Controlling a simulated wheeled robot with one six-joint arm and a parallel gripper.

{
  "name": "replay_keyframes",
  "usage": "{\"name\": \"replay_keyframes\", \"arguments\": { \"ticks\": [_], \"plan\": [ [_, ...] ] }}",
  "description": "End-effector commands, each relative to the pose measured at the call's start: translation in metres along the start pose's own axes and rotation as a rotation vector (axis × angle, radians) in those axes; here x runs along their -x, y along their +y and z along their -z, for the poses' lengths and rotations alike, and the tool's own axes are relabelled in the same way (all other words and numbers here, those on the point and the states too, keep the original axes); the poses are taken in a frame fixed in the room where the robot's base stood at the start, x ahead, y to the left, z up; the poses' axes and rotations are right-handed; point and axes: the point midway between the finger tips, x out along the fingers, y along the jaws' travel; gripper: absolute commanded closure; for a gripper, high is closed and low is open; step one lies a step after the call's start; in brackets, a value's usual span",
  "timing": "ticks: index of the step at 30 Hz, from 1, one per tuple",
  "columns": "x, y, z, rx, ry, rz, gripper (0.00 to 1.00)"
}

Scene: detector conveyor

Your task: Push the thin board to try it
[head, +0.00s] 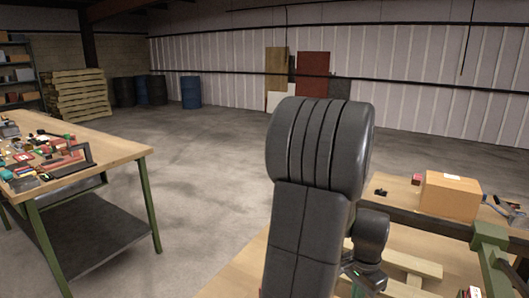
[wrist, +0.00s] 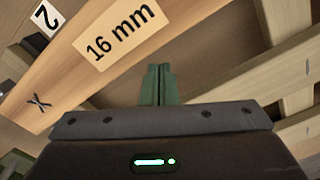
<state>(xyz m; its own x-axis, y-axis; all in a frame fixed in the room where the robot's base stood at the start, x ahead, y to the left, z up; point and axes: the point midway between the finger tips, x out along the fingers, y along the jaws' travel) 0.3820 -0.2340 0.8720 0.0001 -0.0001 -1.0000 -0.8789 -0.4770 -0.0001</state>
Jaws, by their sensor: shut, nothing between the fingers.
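In the wrist view, a wooden board (wrist: 70,88) runs diagonally at the upper left. It bears a pale label reading "16 mm" and a dark X mark. I cannot tell which board is the thin one. My gripper (wrist: 158,72) is shut and empty, its green fingertips pointing up the picture beside the labelled board. I cannot tell whether they touch anything. In the head view, my dark arm hides much of the work area, and the fingertips do not show clearly.
Pale wooden bars (wrist: 228,85) lie at the right of the wrist view. In the head view, a cardboard box (head: 450,196) stands on the right table, with a green metal part (head: 490,240) beside it. A cluttered workbench (head: 120,152) stands at the left. The concrete floor between is clear.

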Motion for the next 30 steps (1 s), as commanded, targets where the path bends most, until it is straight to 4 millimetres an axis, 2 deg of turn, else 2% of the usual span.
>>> {"name": "replay_keyframes", "arguments": {
  "ticks": [30],
  "plan": [
    [-0.0004,0.0036,-0.0064,0.000,0.000,0.000,1.00]
  ]
}}
